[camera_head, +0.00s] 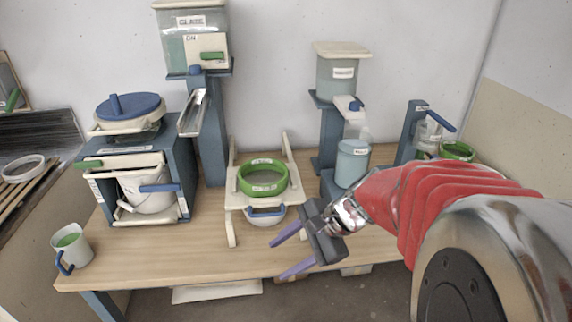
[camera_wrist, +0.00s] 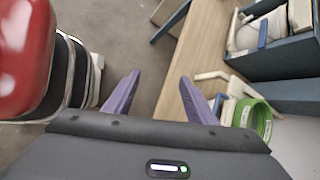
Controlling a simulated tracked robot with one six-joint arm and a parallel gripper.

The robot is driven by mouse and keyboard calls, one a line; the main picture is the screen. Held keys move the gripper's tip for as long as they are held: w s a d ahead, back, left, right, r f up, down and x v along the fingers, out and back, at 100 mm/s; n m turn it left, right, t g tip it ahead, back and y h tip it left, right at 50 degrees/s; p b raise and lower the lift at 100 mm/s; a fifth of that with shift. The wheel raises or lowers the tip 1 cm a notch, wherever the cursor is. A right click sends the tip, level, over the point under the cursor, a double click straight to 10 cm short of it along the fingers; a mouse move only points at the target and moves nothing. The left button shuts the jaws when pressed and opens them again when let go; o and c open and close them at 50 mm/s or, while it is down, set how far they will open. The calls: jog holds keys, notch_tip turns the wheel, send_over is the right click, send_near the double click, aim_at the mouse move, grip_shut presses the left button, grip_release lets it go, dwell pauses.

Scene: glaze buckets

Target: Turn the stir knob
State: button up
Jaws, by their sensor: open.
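The knob that looks like the stir knob is a blue round disc with an upright peg (camera_head: 130,106). It sits on top of the blue-sided stand at the left of the table in the head view. Below it in the stand is a white bucket (camera_head: 150,192) with a blue handle. My gripper (camera_head: 279,259) is open and empty near the table's front edge, to the right of and well apart from the knob. Its purple fingers also show in the wrist view (camera_wrist: 160,76), with nothing between them. The knob is not clearly visible in the wrist view.
A sieve with a green rim (camera_head: 263,190) stands on a cream frame close behind my gripper. A GLAZE tank (camera_head: 193,45) stands at the back. A white cup (camera_head: 70,246) sits at the table's left edge. The table front between cup and sieve is clear.

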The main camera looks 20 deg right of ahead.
jog(key=w+d+f+m+t+y, duration=0.1)
jog(key=w+d+f+m+t, duration=0.2)
jog(key=w+d+m, duration=0.35)
jog(key=s+d+f+m+t+h, duration=0.1)
jog(key=d+f+m+t+h, duration=0.1)
jog(key=d+m, duration=0.5)
jog(key=s+d+f+m+t+h, duration=0.2)
jog(key=d+m, duration=0.5)
jog(key=d, duration=0.4)
jog(key=s+d+f+m+t+h, duration=0.1)
jog(key=d+f+m, duration=0.4)
jog(key=d, duration=0.5)
jog(key=m+t+h, duration=0.1)
jog(key=m+t, duration=0.1)
jog(key=shift+s+f+t+h, duration=0.15)
jog(key=shift+f+t+h, duration=0.15)
jog(key=shift+h, duration=0.1)
jog(key=x, duration=1.3)
jog(key=shift+w, duration=0.4)
jog(key=shift+c, duration=0.2)
jog(key=c, duration=1)
